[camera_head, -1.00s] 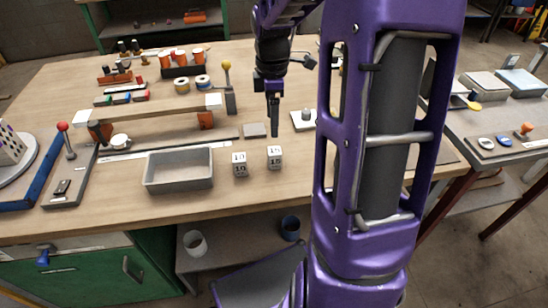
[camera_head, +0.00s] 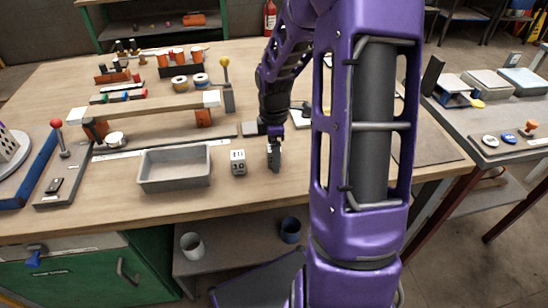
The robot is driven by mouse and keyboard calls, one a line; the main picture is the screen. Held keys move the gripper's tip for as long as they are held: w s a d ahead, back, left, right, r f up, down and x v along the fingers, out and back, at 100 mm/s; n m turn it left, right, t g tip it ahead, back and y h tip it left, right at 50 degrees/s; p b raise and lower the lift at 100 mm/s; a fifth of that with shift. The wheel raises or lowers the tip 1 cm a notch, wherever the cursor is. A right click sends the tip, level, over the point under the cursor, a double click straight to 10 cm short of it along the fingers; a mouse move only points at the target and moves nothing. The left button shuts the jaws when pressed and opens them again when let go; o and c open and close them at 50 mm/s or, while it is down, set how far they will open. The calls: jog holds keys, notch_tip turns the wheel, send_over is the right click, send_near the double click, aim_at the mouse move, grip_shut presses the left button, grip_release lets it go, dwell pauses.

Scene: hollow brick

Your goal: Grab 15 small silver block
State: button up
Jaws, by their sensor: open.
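My gripper (camera_head: 274,158) points down at the right one of two small silver-grey blocks. It is open, and its fingers are at that block and hide most of it. I cannot read that block's face or tell whether the fingers touch it. The other small block (camera_head: 238,163) stands upright just to the left, clear of the gripper, with dark marks that look like 10 on its front.
An empty grey tray (camera_head: 174,185) sits left of the blocks. Behind stand a wooden beam on supports (camera_head: 150,104), a yellow-knobbed lever (camera_head: 226,84) and tape rolls (camera_head: 180,83). The table in front of the blocks is clear. My purple arm hides part of the right side.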

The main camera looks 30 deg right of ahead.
grip_shut()
dwell(0.4)
